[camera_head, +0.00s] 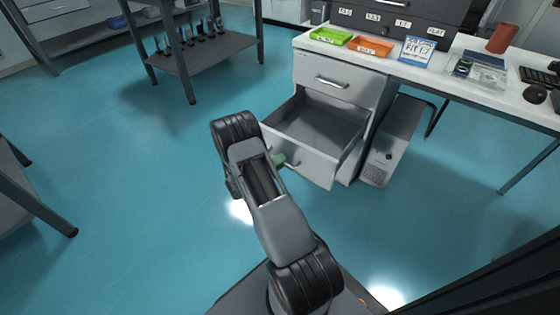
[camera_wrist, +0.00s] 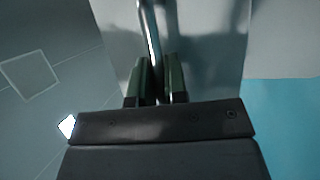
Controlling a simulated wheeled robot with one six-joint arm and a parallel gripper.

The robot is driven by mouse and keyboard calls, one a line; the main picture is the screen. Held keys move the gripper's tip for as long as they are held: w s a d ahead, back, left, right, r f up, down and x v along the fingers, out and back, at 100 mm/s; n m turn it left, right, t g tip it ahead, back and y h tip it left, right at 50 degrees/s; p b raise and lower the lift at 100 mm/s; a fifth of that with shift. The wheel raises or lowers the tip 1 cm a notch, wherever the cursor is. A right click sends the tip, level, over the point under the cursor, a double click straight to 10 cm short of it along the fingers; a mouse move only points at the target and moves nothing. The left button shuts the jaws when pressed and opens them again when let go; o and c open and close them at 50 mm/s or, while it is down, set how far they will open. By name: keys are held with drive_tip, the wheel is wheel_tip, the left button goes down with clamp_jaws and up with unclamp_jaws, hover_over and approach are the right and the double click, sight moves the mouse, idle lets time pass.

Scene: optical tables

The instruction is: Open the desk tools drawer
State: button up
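The white drawer cabinet (camera_head: 366,133) stands under the desk. Its lower drawer (camera_head: 302,167) is pulled far out, and its inside looks empty. The upper drawer (camera_head: 345,88) is shut, with a bar handle (camera_head: 332,82). I see no readable label on either drawer. My gripper (camera_head: 279,159) is at the front of the open drawer, partly hidden by my arm. In the wrist view, the green fingers of my gripper (camera_wrist: 158,82) lie on either side of the metal drawer handle (camera_wrist: 152,35) and appear shut on it.
A computer tower (camera_head: 390,142) stands right of the cabinet. A shelf table (camera_head: 205,55) is at the back. Open floor lies left.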

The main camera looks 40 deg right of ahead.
drive_tip(key=o, duration=0.4)
drive_tip(key=shift+a, duration=0.1)
drive_tip(key=p+v, duration=0.2)
drive_tip(key=v, duration=1.1)
drive_tip(key=shift+a+f, duration=0.15)
drive_tip(key=shift+a, duration=0.2)
drive_tip(key=s+a+r+g+y+p, duration=0.1)
drive_tip(key=s+r+y+p, duration=0.15)
drive_tip(key=r+p, duration=0.55)
drive_tip(key=s+a+r+y+p, duration=0.1)
drive_tip(key=s+r+y+p, duration=0.2)
drive_tip(key=r, duration=0.9)
drive_tip(key=s+a+r+g+y+p, duration=0.1)
drive_tip(key=r+y+p, duration=0.45)
drive_tip(key=r, duration=0.45)
drive_tip(key=s+a+r+n+t+y+p, duration=0.1)
drive_tip(key=s+a+r+t+y+p, duration=0.1)
drive_tip(key=r+p, duration=0.3)
drive_tip(key=s+a+r+n+t+y+p, duration=0.1)
drive_tip(key=s+a+r+t+y+p, duration=0.2)
drive_tip(key=r, duration=1)
drive_tip(key=s+a+r+n+t+y+p, duration=0.1)
drive_tip(key=s+a+r+t+y+p, duration=0.1)
drive_tip(key=r+p, duration=0.6)
drive_tip(key=shift+s+a+r+t+y+p, duration=0.1)
drive_tip(key=shift+a+r+t+y+p, duration=0.1)
drive_tip(key=shift+a+t+y, duration=0.4)
drive_tip(key=shift+s+a+r+t+y+p, duration=0.1)
drive_tip(key=shift+a+r+t+y, duration=0.15)
drive_tip(key=shift+a+t, duration=0.5)
